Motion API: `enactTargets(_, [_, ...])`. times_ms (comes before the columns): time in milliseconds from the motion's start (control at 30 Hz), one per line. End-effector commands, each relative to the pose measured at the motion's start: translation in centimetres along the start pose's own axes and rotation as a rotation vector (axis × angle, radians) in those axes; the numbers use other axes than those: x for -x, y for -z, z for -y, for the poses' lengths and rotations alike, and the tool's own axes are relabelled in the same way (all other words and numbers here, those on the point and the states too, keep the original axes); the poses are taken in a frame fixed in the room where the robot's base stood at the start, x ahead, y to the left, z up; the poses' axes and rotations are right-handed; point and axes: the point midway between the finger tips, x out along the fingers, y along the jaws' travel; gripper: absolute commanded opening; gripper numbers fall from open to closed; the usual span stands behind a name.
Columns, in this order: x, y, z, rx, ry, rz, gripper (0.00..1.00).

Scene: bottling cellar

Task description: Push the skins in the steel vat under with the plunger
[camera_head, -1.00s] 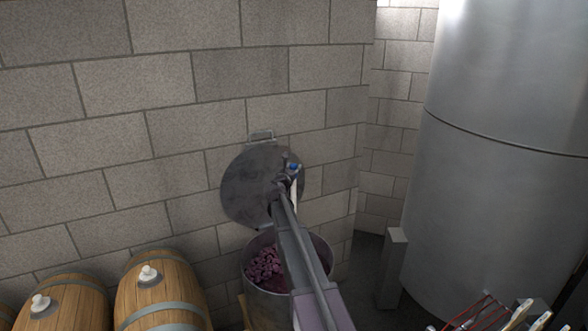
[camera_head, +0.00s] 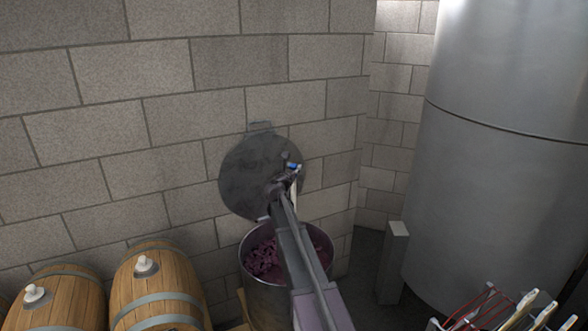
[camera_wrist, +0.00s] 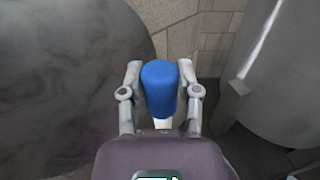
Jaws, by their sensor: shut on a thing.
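The steel vat (camera_head: 256,291) stands open against the wall in the head view, below my arm. Dark purple skins (camera_head: 262,260) show inside it on the left; my arm hides much of the rest. My gripper (camera_wrist: 160,72) is shut on the plunger's blue handle (camera_wrist: 160,90), which sits between the two fingers. The blue handle also shows small in the head view (camera_head: 293,166), above the vat, with a pale shaft below it. The plunger's lower end is hidden, so I cannot tell whether it touches the skins.
A round grey lid (camera_head: 248,178) stands upright behind the vat at the wall. Two wooden barrels with white bungs, one nearer the vat (camera_head: 160,285), are at left. A large steel tank (camera_head: 500,180) and a grey post (camera_head: 393,262) are at right. A red rack (camera_head: 480,305) is at lower right.

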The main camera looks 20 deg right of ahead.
Motion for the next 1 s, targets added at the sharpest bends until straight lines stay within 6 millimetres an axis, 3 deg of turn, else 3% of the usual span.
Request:
enactTargets(400, [0.0, 2.0, 0.0, 0.001, 0.000, 0.000, 0.00])
enactTargets(1000, [0.0, 2.1, 0.0, 0.001, 0.000, 0.000, 0.00])
